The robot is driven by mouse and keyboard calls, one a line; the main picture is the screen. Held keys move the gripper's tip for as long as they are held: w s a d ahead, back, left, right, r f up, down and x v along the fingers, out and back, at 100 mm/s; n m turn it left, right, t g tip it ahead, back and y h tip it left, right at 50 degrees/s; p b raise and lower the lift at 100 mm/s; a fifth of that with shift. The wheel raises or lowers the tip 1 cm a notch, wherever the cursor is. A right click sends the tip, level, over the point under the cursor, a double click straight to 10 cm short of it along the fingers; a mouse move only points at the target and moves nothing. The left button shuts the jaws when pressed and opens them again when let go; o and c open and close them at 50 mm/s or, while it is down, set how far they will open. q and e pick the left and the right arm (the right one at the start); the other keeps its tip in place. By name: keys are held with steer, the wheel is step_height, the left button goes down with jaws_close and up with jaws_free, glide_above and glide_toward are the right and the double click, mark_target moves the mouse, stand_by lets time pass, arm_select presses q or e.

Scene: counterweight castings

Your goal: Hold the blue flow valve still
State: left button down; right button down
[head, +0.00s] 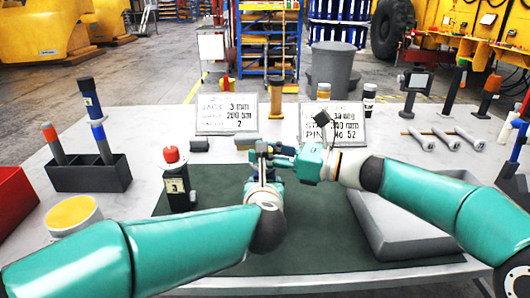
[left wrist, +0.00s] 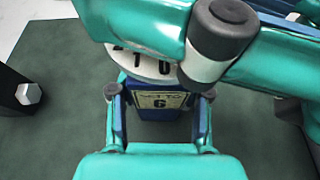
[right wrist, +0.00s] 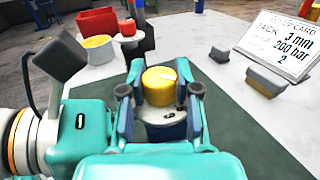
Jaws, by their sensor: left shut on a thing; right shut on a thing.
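The blue flow valve (left wrist: 153,108) stands on the dark green mat (head: 325,225), mostly hidden behind my grippers in the head view. In the left wrist view its front label reads "SET TO 6", and the fingers of my left gripper (left wrist: 160,110) close on both sides of its body. A pale numbered dial (left wrist: 140,62) sits on top, partly covered by my right gripper. The right wrist view shows the valve's yellow knob (right wrist: 160,86) between the fingers of my right gripper (right wrist: 160,94), shut on it from above. In the head view my right gripper (head: 283,158) comes in from the right.
A black jack (head: 178,188) with a red top stands left of the valve. A grey tray (head: 405,225) lies to the right under my right arm. Two printed cards (head: 226,115) (head: 336,124) stand behind. A dark holder (head: 90,175) with tools and a yellow-topped tin (head: 73,212) are at left.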

steer(key=shift+w+d+g, duration=0.1)
steer(key=shift+w+g, duration=0.05)
steer(key=shift+g, duration=0.15)
steer(key=shift+w+n+g+y, duration=0.1)
steer(key=shift+n+g+y, duration=0.3)
steer(key=shift+n+g, duration=1.15)
steer(key=shift+w+n+g+y, duration=0.1)
steer(key=shift+n+g+y, duration=0.3)
steer(key=shift+n+g, duration=1.15)
steer(key=shift+s+g, duration=0.25)
steer(key=shift+g, duration=0.85)
steer(key=c, duration=0.8)
jaws_free()
steer(key=shift+r+m+t, duration=0.15)
steer(key=shift+m+t, duration=0.45)
steer(key=shift+m, duration=0.1)
steer(key=shift+t, duration=0.3)
